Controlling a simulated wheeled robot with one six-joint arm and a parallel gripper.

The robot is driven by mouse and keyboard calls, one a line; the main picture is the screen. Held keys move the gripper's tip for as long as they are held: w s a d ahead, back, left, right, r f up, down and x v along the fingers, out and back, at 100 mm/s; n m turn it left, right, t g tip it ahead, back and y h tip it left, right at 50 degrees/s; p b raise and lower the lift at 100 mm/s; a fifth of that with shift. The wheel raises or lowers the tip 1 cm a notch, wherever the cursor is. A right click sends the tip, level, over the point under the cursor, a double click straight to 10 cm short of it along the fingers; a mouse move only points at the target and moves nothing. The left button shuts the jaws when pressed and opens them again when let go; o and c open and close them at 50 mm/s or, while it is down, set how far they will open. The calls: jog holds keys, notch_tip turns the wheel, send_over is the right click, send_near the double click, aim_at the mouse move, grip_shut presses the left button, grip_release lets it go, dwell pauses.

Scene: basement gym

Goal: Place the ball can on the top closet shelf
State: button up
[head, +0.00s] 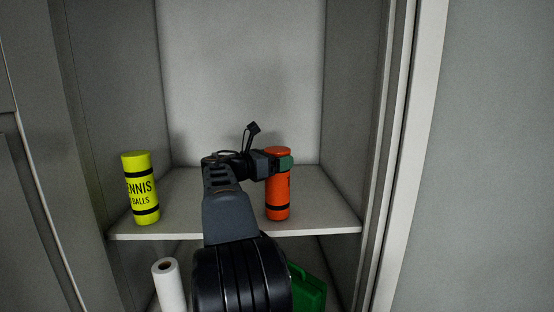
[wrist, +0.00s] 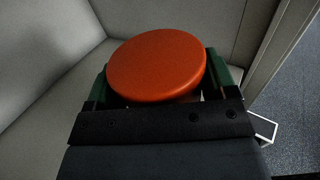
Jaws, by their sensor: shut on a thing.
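A yellow can (head: 140,188) with black bands and the words "TENNIS BALLS" stands upright at the left of the closet shelf (head: 183,212). My gripper (head: 284,163) is at the right side of the same shelf. It is shut on an orange cylinder (head: 278,196) with dark bands, near its top. The cylinder is upright, and its base is at or just above the shelf; I cannot tell if it touches. In the wrist view, its round orange lid (wrist: 157,66) sits between the green fingers.
Below the shelf are a white paper roll (head: 169,286) at the left and a green case (head: 307,290) at the right, partly hidden by my arm. The closet's right side wall (head: 352,130) is close to the orange cylinder. The space above the shelf is clear.

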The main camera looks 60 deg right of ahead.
jog(key=shift+f, duration=0.1)
jog(key=o, duration=1.2)
jog(key=shift+o, duration=0.2)
jog(key=b+v, duration=0.3)
jog(key=v, duration=1.1)
